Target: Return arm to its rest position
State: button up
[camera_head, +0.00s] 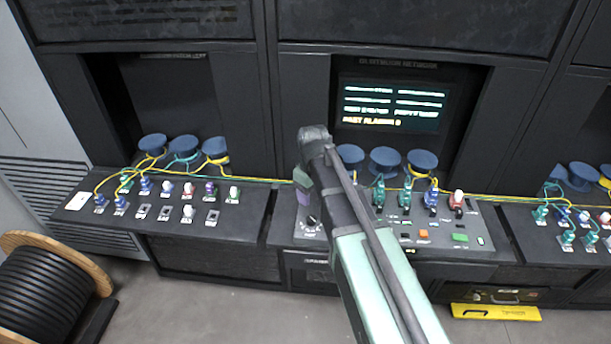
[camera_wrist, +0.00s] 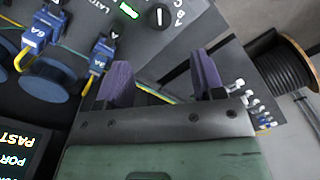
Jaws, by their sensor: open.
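My arm (camera_head: 372,270) reaches up from the bottom of the head view to the middle console. My gripper (camera_wrist: 162,82) shows in the wrist view with its two purple fingers apart and nothing between them. In the head view my gripper (camera_head: 303,190) is partly hidden by my wrist, over the left end of the middle console. The console's rotary knob (camera_wrist: 160,15) lies beyond the fingers in the wrist view. Blue plugs (camera_wrist: 48,28) with yellow cables stand to the left of the fingers, apart from them.
The middle console (camera_head: 480,240) carries several coloured plugs and buttons below a lit screen (camera_head: 390,108). Left (camera_head: 75,215) and right (camera_head: 535,250) consoles flank it. A black cable spool (camera_head: 45,290) stands at lower left.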

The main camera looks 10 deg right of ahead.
jog(key=s+f+m+b, duration=0.2)
jog(key=s+m, duration=0.4)
jog(key=s, duration=0.9)
jog(key=shift+f+m+b, duration=0.3)
jog(key=shift+f+b, duration=0.05)
